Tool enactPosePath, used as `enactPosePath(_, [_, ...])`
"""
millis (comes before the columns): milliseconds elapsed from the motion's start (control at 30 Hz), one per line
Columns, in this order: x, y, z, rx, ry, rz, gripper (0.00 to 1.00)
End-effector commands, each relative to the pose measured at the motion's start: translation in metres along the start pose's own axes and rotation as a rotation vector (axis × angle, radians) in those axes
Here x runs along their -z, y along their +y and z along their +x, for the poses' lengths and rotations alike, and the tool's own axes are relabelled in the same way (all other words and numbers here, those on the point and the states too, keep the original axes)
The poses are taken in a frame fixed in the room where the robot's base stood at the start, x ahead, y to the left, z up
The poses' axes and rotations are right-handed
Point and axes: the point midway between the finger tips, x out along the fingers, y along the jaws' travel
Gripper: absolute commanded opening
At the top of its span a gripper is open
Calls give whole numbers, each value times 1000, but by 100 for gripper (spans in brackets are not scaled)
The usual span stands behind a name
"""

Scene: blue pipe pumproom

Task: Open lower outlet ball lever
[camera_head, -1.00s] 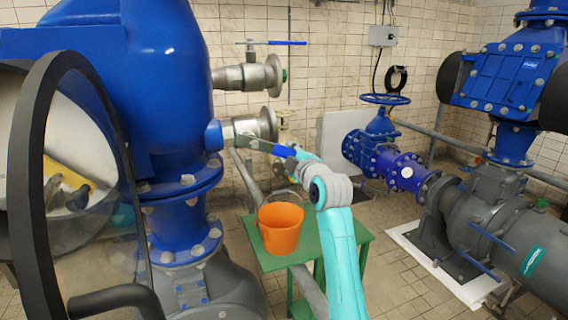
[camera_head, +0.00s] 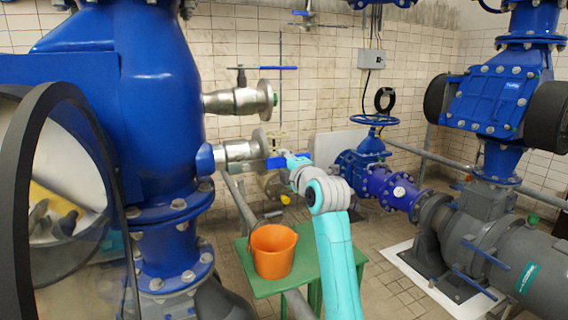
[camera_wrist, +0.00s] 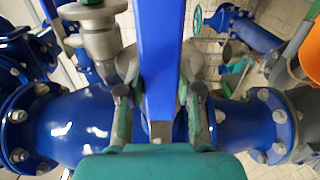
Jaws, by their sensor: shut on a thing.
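The lower outlet lever has a blue handle (camera_head: 276,162) beside the lower grey outlet pipe (camera_head: 236,151) on the left blue pump body. My gripper (camera_head: 294,159) is at this handle, at the end of my teal arm. In the wrist view the blue handle (camera_wrist: 160,60) runs up the middle between the two fingers of my gripper (camera_wrist: 160,94). The gripper is shut on it. The lever's pivot is hard to make out in the head view.
An upper outlet (camera_head: 238,101) with its own blue lever (camera_head: 278,68) is above. An orange bucket (camera_head: 273,252) stands on a green table (camera_head: 262,285) below my arm. A blue handwheel valve (camera_head: 374,121) and grey pump (camera_head: 483,232) are to the right.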

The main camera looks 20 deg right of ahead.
Motion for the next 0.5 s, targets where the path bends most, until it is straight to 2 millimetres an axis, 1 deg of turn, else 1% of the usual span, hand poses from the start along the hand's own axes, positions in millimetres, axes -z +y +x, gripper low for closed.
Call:
enactPosePath(33, [0, 7, -1, -14, -1, -5, 0])
enactPosePath(200, [0, 8, -1, -16, -2, -4, 0])
enactPosePath(233, [0, 8, -1, -17, -2, -4, 37])
enactPosePath(267, [0, 9, -1, -17, -2, -4, 44])
enactPosePath(300, [0, 9, -1, -17, -2, -4, 54])
enactPosePath(333, [0, 8, -1, -16, -1, -3, 60])
enactPosePath(500, [0, 6, -1, -11, -1, -2, 60])
